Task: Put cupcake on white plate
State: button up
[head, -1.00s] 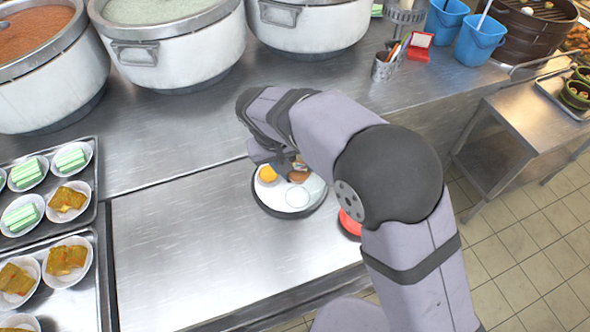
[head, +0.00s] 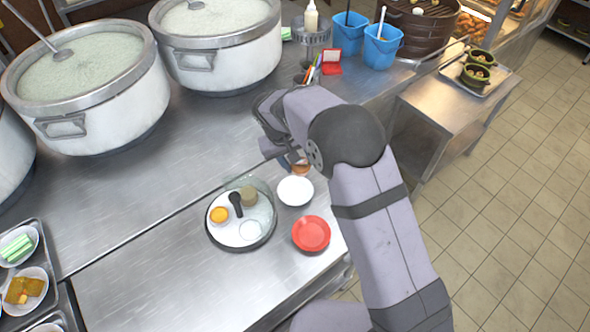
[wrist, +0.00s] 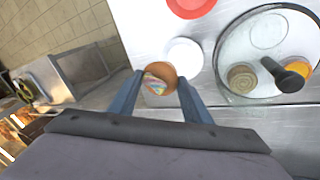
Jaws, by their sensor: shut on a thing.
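The cupcake (wrist: 158,80) has a brown side and a multicoloured top. My gripper (wrist: 160,84) is shut on it, with one finger on either side. In the head view, the cupcake (head: 300,169) shows as a small brown patch below my gripper (head: 293,161), partly hidden by it. The white plate (head: 295,191) is small, round and empty on the steel counter. In the head view the cupcake appears just beyond the plate's far edge. In the wrist view the white plate (wrist: 186,52) is just up and right of the cupcake, which overlaps its edge in the picture.
A red plate (head: 311,234) lies in front of the white plate. A round tray (head: 228,242) left of it carries an orange item, a tan item and a glass lid with a black handle (head: 235,203). Large pots (head: 220,60) stand behind.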

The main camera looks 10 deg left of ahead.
jog(key=shift+w+a+r+n, duration=0.25)
jog(key=shift+w+a+n, duration=0.35)
jog(key=shift+n, duration=0.1)
jog(key=shift+w+a+n+y, duration=0.15)
jog(key=shift+n+y, duration=0.15)
jog(key=shift+n, duration=0.2)
jog(key=shift+f, duration=0.15)
jog(key=shift+f+b, duration=5)
jog(key=shift+f, duration=1.95)
jog(key=shift+f+b, duration=0.35)
jog(key=shift+f, duration=0.05)
jog(key=o, duration=1.1)
jog(key=shift+c, duration=1.3)
